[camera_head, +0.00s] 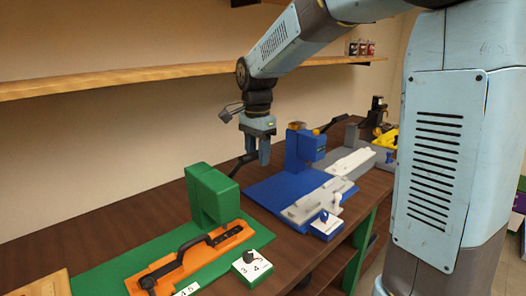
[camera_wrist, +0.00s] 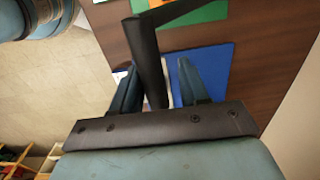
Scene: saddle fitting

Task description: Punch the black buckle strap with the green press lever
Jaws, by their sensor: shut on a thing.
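The green press (camera_head: 208,195) stands at the left of the bench on a green base plate (camera_head: 105,262). Its black press lever (camera_head: 242,165) rises behind it toward the right. My gripper (camera_head: 262,158) is shut on the lever's upper end; in the wrist view the black bar (camera_wrist: 147,50) lies between my two fingers (camera_wrist: 158,85). An orange fixture (camera_head: 222,245) lies on the green plate in front of the press. The black strap (camera_head: 180,256) runs along this fixture, with one end toward the press opening. The press head hides the punching spot.
A blue press (camera_head: 304,146) on a blue plate (camera_head: 268,194) stands close to the right of my gripper, with pale fixtures beside it. A white dial block (camera_head: 252,266) sits at the green plate's front edge. A wooden shelf (camera_head: 130,78) runs along the wall above.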

